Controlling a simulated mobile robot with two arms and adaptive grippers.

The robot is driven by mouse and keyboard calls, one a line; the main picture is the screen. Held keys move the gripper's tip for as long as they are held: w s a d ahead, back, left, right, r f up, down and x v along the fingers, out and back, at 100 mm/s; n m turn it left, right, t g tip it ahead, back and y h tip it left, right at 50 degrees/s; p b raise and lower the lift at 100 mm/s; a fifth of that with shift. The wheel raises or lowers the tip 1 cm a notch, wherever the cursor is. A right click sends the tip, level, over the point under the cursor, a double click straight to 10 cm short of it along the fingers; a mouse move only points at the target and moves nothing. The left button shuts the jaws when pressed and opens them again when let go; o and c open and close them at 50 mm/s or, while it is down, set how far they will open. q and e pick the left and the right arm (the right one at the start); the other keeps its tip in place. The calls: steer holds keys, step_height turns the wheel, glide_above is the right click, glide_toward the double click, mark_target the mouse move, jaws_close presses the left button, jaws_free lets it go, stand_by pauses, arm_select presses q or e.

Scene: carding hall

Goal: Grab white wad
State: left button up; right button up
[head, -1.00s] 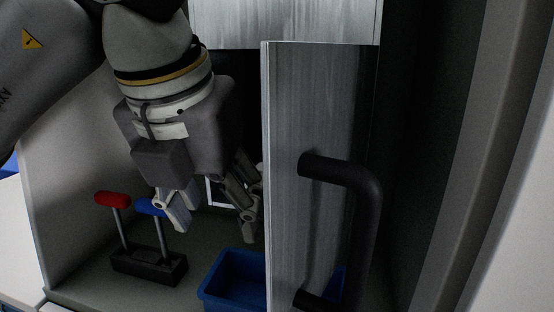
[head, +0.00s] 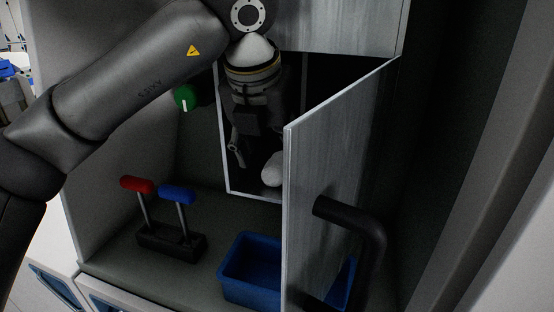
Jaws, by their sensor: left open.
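The white wad (head: 272,170) lies on the floor inside a dark compartment, just behind the edge of the open metal door. My left gripper (head: 255,160) reaches down into the compartment opening. Its fingers are open, dim and partly lost in shadow; one finger shows to the left of the wad. I cannot tell whether the other finger touches the wad. My right gripper is not in view.
The metal door (head: 325,150) with a black handle (head: 362,225) stands open at the right. A blue bin (head: 236,287) sits below the opening, partly behind the door. A red lever (head: 137,185) and a blue lever (head: 177,194) stand at the left. A green knob (head: 186,96) is on the wall.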

mark_target(272, 166)
arm_select(q)
steer(key=p+x, duration=0.1)
steer(key=x, duration=0.3)
steer(key=shift+w+f+p, duration=0.1)
steer(key=shift+f+p, duration=0.1)
steer(key=shift+p, duration=0.1)
steer(key=shift+f, duration=0.2)
steer(key=shift+d, duration=0.1)
steer(key=c, duration=0.7)
steer(key=shift+c, duration=0.5)
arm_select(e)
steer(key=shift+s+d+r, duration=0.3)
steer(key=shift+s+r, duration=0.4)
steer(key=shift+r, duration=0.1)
